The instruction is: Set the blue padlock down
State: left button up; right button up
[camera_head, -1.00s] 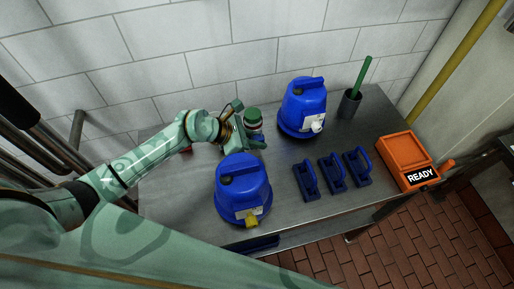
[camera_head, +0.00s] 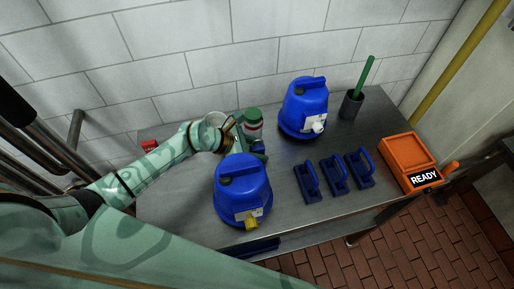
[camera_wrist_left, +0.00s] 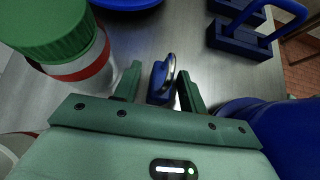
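The blue padlock (camera_wrist_left: 160,82) is between the two fingers of my left gripper (camera_wrist_left: 160,85) in the left wrist view, with a narrow strip of grey table showing on either side of it. Its shackle looks dark and shiny. In the head view my left gripper (camera_head: 255,143) is low over the steel table, behind the front blue machine, and the padlock is mostly hidden there. Whether the padlock rests on the table is hard to tell. My right gripper is not in view.
A green-lidded jar (camera_head: 252,122) stands close beside my left gripper. Blue domed machines stand in front (camera_head: 243,190) and behind right (camera_head: 304,105). Blue handled blocks (camera_head: 334,172), a dark cup (camera_head: 350,105) and an orange READY box (camera_head: 408,155) are farther right. A red object (camera_head: 150,145) is at left.

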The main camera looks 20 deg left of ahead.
pick_arm(q)
jog(key=shift+r, duration=0.2)
jog(key=p+v, duration=0.1)
jog(key=v, duration=1.1)
jog(key=shift+p, duration=0.4)
